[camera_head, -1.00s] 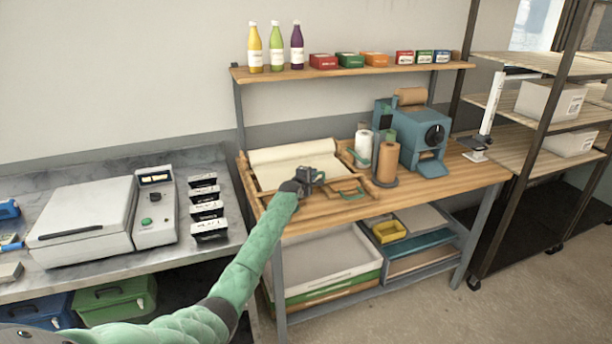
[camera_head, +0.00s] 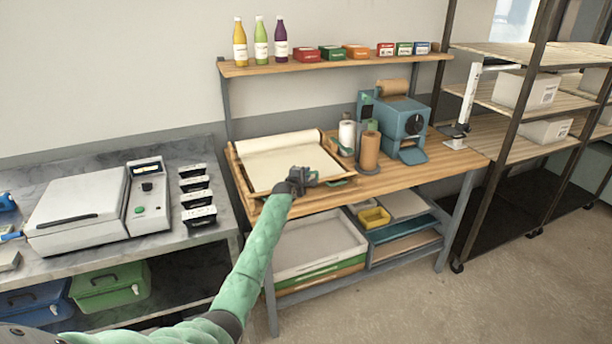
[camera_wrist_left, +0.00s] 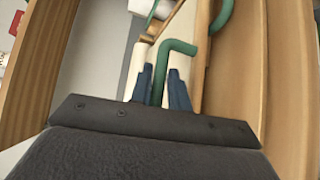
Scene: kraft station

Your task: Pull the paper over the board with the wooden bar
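Cream paper (camera_head: 280,160) lies over the board area on the wooden table, with its rolled edge (camera_head: 275,142) at the back. A wooden frame (camera_head: 236,170) surrounds it. My left gripper (camera_head: 306,178) is at the paper's front right. In the left wrist view its two dark fingers (camera_wrist_left: 162,88) stand close on both sides of a bent green handle (camera_wrist_left: 178,46), seemingly shut on it. A wooden strip (camera_wrist_left: 199,60) lies beside the handle; I cannot tell for sure whether it is the bar. The board is mostly hidden by the paper. My right gripper is not in view.
A white roll (camera_head: 346,134), a brown roll (camera_head: 369,152) and a blue machine (camera_head: 404,125) stand right of the paper. A shelf (camera_head: 340,66) with bottles and boxes is above. A grey scale-like device (camera_head: 80,208) is on the left counter. The table's front right is clear.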

